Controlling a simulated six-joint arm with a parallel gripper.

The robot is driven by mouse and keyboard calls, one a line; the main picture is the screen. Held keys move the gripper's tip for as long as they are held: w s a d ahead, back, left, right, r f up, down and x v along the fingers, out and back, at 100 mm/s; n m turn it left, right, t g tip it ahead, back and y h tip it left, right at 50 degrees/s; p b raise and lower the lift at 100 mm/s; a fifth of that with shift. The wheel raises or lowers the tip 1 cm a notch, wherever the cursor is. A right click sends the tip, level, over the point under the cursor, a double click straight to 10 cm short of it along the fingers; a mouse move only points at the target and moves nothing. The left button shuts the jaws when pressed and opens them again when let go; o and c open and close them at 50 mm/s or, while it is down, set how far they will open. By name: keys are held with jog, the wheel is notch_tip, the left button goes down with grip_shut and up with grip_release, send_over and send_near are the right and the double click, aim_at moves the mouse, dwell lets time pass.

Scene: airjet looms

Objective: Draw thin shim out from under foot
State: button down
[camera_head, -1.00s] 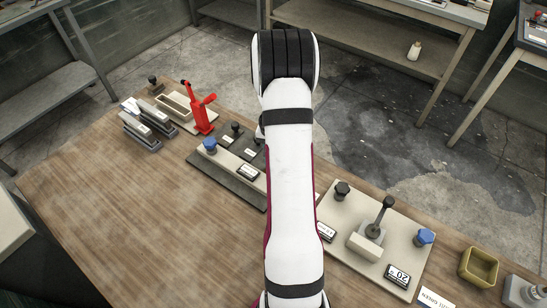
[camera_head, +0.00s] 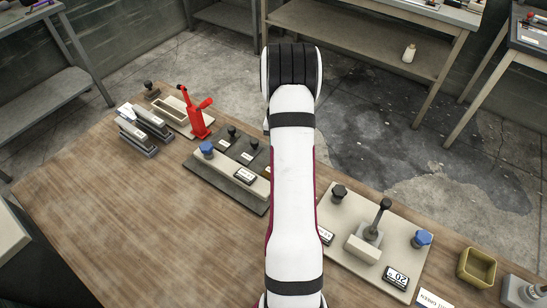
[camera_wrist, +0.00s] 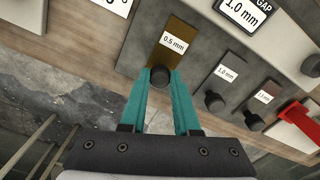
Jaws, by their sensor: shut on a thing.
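The thin shim (camera_wrist: 180,37) is a brown strip with a white 0.5 mm label and a black knob. It lies on a dark grey plate (camera_wrist: 140,57) in the wrist view. My gripper (camera_wrist: 160,78) has teal fingers shut on the shim's knob, one on each side. A light bar (camera_wrist: 296,43) with a 1.0 mm gap display (camera_wrist: 246,8) runs along the upper right of the plate. I cannot tell whether the shim's far end is under a foot. In the head view my arm hides the gripper and most of the shim.
Shims with black knobs, labelled 1.0 mm (camera_wrist: 225,79) and apparently 1.5 mm (camera_wrist: 262,98), lie beside it. A red clamp (camera_head: 195,116) stands beyond the plate. A lever fixture (camera_head: 371,232) and an ochre tray (camera_head: 477,268) are to the right. The table's left is clear.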

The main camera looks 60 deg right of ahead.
jog(key=shift+d, duration=0.35)
jog(key=c, duration=0.6)
grip_release()
jog(key=shift+a, duration=0.15)
jog(key=shift+c, duration=0.2)
jog(key=shift+r, duration=0.15)
notch_tip(320, 180, up, 16)
jog(key=shift+f, duration=0.25)
